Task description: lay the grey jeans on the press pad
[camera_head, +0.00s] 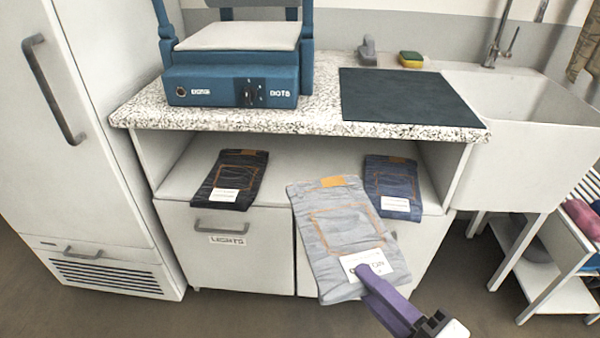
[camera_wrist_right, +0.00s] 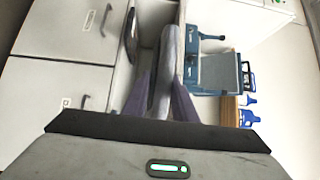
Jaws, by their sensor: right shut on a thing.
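The grey jeans (camera_head: 340,232) are folded flat, with orange stitching, an orange patch and a white label. My right gripper (camera_head: 372,272), with purple fingers, is shut on their near, labelled end and holds them up in front of the lower shelf. In the right wrist view the jeans (camera_wrist_right: 165,70) show edge-on between the fingers (camera_wrist_right: 160,100). The press pad (camera_head: 245,36) is a pale, bare pad on the blue press (camera_head: 230,85) on the counter, left of the jeans. The press (camera_wrist_right: 215,72) also shows in the right wrist view. My left gripper is out of view.
Black jeans (camera_head: 232,180) and blue jeans (camera_head: 393,187) lie on the shelf under the speckled counter (camera_head: 320,118). A dark mat (camera_head: 410,97) lies on the counter, left of the white sink (camera_head: 535,105). A sponge (camera_head: 411,59) is behind the mat.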

